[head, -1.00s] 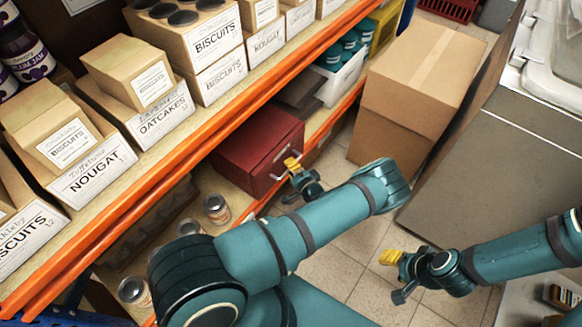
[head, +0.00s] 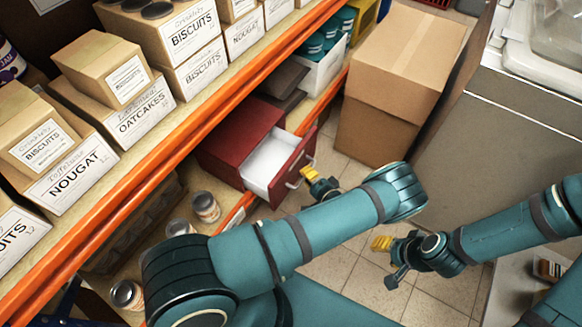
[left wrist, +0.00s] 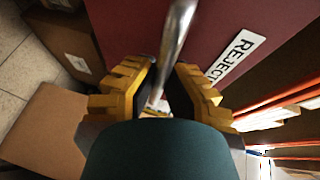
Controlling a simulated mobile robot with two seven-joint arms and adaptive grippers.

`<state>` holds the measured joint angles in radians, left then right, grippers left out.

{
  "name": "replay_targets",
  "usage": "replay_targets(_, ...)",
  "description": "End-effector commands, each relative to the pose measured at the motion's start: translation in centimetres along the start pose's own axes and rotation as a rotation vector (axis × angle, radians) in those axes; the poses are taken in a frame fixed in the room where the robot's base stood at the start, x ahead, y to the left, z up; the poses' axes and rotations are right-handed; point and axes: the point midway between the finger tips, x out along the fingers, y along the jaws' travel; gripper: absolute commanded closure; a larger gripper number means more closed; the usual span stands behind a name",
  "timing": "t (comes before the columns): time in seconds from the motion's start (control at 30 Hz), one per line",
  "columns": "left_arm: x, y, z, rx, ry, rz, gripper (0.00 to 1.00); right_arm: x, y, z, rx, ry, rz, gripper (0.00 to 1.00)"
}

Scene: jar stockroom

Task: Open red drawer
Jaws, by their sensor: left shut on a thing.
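The red drawer unit (head: 243,132) sits on the lower shelf in the head view. Its drawer is pulled partly out, and its white inside (head: 268,160) shows. My left gripper (head: 307,173) is at the front of the drawer, shut on the metal drawer handle (head: 292,182). In the left wrist view the handle (left wrist: 178,40) runs between the yellow fingers (left wrist: 160,95), before the red drawer front (left wrist: 225,25) with a label reading "REJECT". My right gripper (head: 384,246) is out over the floor, away from the drawer; its finger gap is unclear.
A large cardboard box (head: 400,75) stands on the floor right of the shelf. The orange shelf beam (head: 200,118) runs above the drawer unit. Tins (head: 205,206) stand on the lower shelf. Tiled floor (head: 345,265) is clear in front.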

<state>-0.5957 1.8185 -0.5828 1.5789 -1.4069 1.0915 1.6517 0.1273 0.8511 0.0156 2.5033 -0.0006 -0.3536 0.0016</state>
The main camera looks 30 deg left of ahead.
Motion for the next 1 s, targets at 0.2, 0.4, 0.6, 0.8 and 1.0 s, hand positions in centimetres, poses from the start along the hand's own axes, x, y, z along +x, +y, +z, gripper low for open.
replay_targets(0.2, -2.8, 0.7, -1.3, -0.003, 0.004, 0.002, 1.0, 0.8, 0.3, -0.1, 0.0, 0.004, 0.0, 0.53)
replay_targets(0.4, -3.5, 0.8, -1.6, -0.001, 0.002, 0.002, 1.0, 0.9, 0.3, -0.1, -0.001, 0.005, 0.0, 0.53)
replay_targets(0.6, -3.5, 0.8, -1.6, -0.001, 0.002, 0.002, 1.0, 0.9, 0.3, -0.1, -0.001, 0.005, 0.0, 0.53)
replay_targets(0.8, -3.4, 0.8, -1.5, -0.001, 0.001, 0.002, 0.58, 0.9, 0.3, -0.1, -0.001, 0.005, 0.0, 0.53)
replay_targets(1.0, -3.4, 0.8, -1.5, -0.001, 0.0, 0.001, 0.58, 0.9, 0.3, -0.1, -0.001, 0.005, 0.0, 0.53)
